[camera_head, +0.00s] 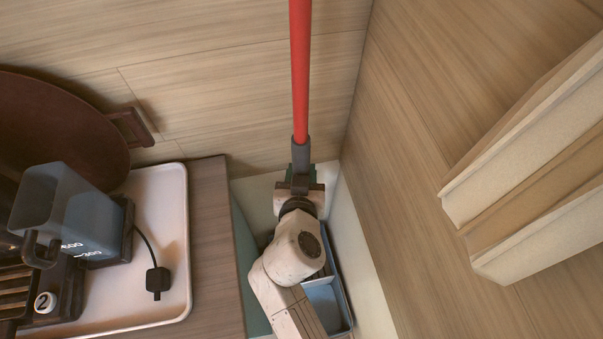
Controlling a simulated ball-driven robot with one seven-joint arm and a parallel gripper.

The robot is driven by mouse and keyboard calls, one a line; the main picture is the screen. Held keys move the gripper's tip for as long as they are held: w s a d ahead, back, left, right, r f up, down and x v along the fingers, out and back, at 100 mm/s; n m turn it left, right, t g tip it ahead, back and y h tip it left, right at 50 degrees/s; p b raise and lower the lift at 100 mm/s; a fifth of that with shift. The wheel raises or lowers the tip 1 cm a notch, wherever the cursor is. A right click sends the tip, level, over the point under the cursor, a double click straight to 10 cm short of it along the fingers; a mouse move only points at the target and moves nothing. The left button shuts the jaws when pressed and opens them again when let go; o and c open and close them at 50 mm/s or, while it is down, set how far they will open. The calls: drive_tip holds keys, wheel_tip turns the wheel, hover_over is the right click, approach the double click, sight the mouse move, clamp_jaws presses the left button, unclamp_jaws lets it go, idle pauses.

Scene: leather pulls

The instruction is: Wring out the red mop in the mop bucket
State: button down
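The red mop (300,70) shows as a long red pole with a grey sleeve at its lower end. It runs from the top edge of the view down to my gripper (300,178). The gripper's fingers sit on either side of the grey sleeve and appear shut on it. My arm and wrist hide what is below the sleeve, and no mop head is visible. A blue open container (328,305), perhaps the mop bucket, shows partly behind my arm at the lower right of it. Its inside is mostly hidden.
A wooden counter (212,240) at left bears a white tray (178,230) with a blue-grey jug (70,210) and a black plug on a cord. A round brown pan (60,130) stands behind. A wood wall and cream ledges (530,200) bound the right.

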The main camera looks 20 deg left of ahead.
wheel_tip(320, 180, up, 12)
drive_tip(key=p, duration=0.8)
drive_tip(key=shift+r, duration=0.2)
drive_tip(key=shift+r, duration=0.1)
